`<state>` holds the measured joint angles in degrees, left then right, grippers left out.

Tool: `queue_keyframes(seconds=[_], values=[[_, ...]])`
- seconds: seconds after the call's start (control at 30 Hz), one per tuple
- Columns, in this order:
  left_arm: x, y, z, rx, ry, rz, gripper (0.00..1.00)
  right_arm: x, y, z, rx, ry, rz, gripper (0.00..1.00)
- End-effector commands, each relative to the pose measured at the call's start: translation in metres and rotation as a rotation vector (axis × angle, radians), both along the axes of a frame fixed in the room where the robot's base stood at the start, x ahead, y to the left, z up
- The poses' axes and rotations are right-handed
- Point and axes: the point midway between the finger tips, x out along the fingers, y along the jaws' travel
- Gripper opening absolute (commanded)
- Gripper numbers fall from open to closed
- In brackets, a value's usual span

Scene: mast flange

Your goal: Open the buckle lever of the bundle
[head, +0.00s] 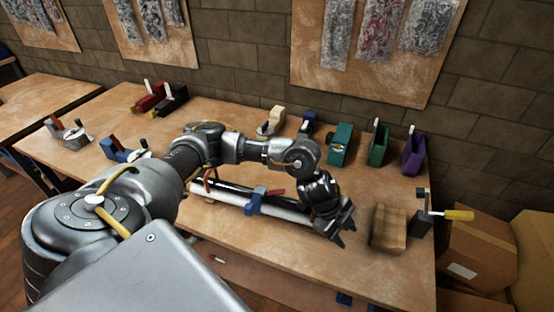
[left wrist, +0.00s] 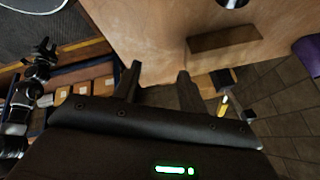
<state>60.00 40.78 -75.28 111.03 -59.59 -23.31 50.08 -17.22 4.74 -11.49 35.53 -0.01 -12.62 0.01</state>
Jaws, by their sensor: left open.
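The bundle of long white and black tubes (head: 225,204) lies on the workbench in the head view, partly hidden behind my left arm. A blue buckle (head: 254,203) sits around it, with a red lever (head: 275,192) pointing right. My left gripper (head: 342,236) is open and empty, to the right of the buckle, near the tubes' right end. Its two fingers also show in the left wrist view (left wrist: 159,75), with the bench's edge beyond them and nothing between them. What seems to be my right gripper (left wrist: 45,47) shows small at the left of that view; its jaws are unclear.
A wooden block (head: 388,230) and a dark fixture with a yellow handle (head: 455,215) stand at the bench's right end. Several coloured holders, including a teal one (head: 340,145), line the back. Cardboard boxes (head: 488,245) stand right of the bench (head: 290,250). Its front is mostly clear.

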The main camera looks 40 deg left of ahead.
Motion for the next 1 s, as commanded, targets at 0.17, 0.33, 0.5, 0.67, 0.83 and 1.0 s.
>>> queue_keyframes(seconds=[0.17,0.33,0.5,0.67,0.83,1.0], values=[[0.024,0.127,0.032,0.237,0.158,0.152,0.42,0.0,0.0,0.0,0.0,0.0,0.0,0.36],[0.02,0.21,0.068,0.348,0.286,0.335,0.42,0.0,0.001,0.0,0.001,-0.001,0.0,0.36],[0.011,0.249,0.089,0.387,0.359,0.446,0.42,0.0,0.003,0.0,0.003,0.0,-0.002,0.36],[0.008,0.255,0.093,0.394,0.374,0.468,0.42,0.0,0.005,0.0,0.007,-0.001,-0.002,0.36],[0.008,0.255,0.082,0.393,0.376,0.464,0.42,0.0,0.005,-0.001,0.007,-0.001,-0.002,0.36],[0.007,0.255,0.057,0.396,0.377,0.466,0.42,0.001,0.005,0.002,0.006,-0.001,-0.003,0.36]])
